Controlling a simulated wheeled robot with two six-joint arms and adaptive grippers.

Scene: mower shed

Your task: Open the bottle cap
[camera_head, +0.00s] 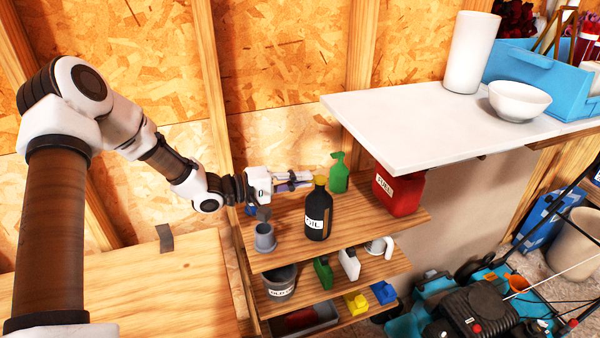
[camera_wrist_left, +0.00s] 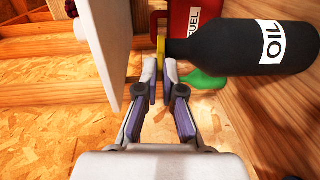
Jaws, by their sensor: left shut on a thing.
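The black oil bottle (camera_head: 317,212) with a white OIL label stands upright on the top wooden shelf. Its yellow cap (camera_head: 320,180) sits at the top of its neck. My left gripper (camera_head: 309,180) reaches in level from the left and is shut on the cap. In the left wrist view the bottle (camera_wrist_left: 230,46) lies sideways in the picture, and the cap (camera_wrist_left: 161,48) shows at the tips of my left fingers (camera_wrist_left: 160,72). The fingers hide part of the cap. My right gripper is not in view.
On the same shelf are a grey cup (camera_head: 264,238), a green spray bottle (camera_head: 339,173) and a red fuel can (camera_head: 398,194). A white tabletop (camera_head: 420,125) overhangs at the right. Lower shelves hold a bucket (camera_head: 279,283) and small bottles. A mower (camera_head: 480,310) stands at lower right.

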